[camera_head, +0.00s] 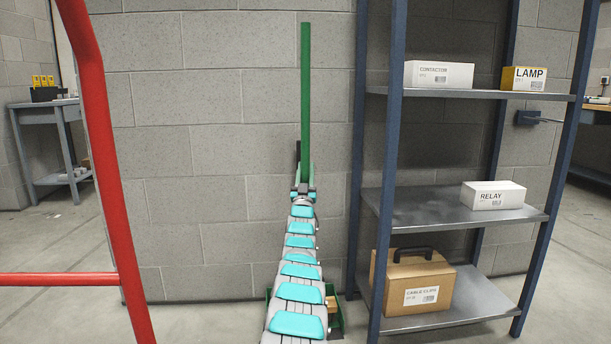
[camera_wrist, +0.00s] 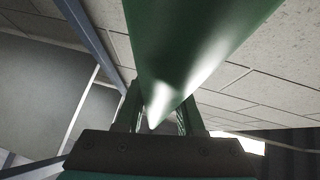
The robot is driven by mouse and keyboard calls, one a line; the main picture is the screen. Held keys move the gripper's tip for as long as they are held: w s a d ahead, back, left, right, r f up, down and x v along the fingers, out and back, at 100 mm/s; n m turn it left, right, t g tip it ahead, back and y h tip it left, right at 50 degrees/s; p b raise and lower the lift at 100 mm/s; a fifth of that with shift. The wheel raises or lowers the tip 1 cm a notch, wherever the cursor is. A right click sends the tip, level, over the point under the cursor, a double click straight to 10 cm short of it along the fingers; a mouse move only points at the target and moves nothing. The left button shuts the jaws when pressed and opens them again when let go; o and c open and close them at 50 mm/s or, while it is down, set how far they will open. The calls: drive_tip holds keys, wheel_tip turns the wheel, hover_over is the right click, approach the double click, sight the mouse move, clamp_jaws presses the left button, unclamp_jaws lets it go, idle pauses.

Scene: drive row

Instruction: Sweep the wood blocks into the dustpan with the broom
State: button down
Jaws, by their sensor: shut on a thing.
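My gripper (camera_head: 304,184) is shut on the green handle of the broom (camera_head: 306,95), which stands upright in front of the block wall. The handle also fills the top middle of the wrist view (camera_wrist: 200,45), between the two fingers of my gripper (camera_wrist: 158,115). The broom's lower end is hidden behind my arm. A green dustpan (camera_head: 337,322) shows partly on the floor at the bottom, beside my arm. Something wood-coloured (camera_head: 331,304) shows at the dustpan, mostly hidden by my arm; I cannot tell how many blocks there are.
A metal shelf (camera_head: 455,205) with boxes stands close on the right. A cardboard case (camera_head: 415,283) sits on its lowest board. A red rail (camera_head: 105,165) rises at the left. The grey block wall (camera_head: 220,150) is behind. Floor (camera_head: 200,322) is clear left of my arm.

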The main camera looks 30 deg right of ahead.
sight(307, 160)
drive_tip(key=shift+s+a+r, duration=0.2)
drive_tip(key=shift+s+r, duration=0.15)
drive_tip(key=shift+r, duration=0.4)
drive_tip(key=shift+s+a+r, duration=0.15)
drive_tip(key=shift+s+r, duration=0.15)
drive_tip(key=shift+r, duration=0.4)
drive_tip(key=shift+s, duration=0.2)
drive_tip(key=shift+s+a+r, duration=0.15)
drive_tip(key=shift+s+a, duration=0.1)
drive_tip(key=shift+s, duration=0.35)
drive_tip(key=shift+s+a+b, duration=0.2)
drive_tip(key=shift+b, duration=0.1)
drive_tip(key=shift+s+a+r, duration=0.15)
drive_tip(key=shift+s, duration=0.15)
drive_tip(key=s+a+r, duration=0.1)
drive_tip(key=s+a, duration=0.2)
drive_tip(key=s, duration=0.3)
drive_tip(key=s+a+r, duration=0.1)
drive_tip(key=s+a, duration=0.2)
drive_tip(key=s, duration=0.4)
drive_tip(key=shift+s+a+r, duration=0.15)
drive_tip(key=shift+s+a, duration=0.15)
drive_tip(key=shift+w+a, duration=0.1)
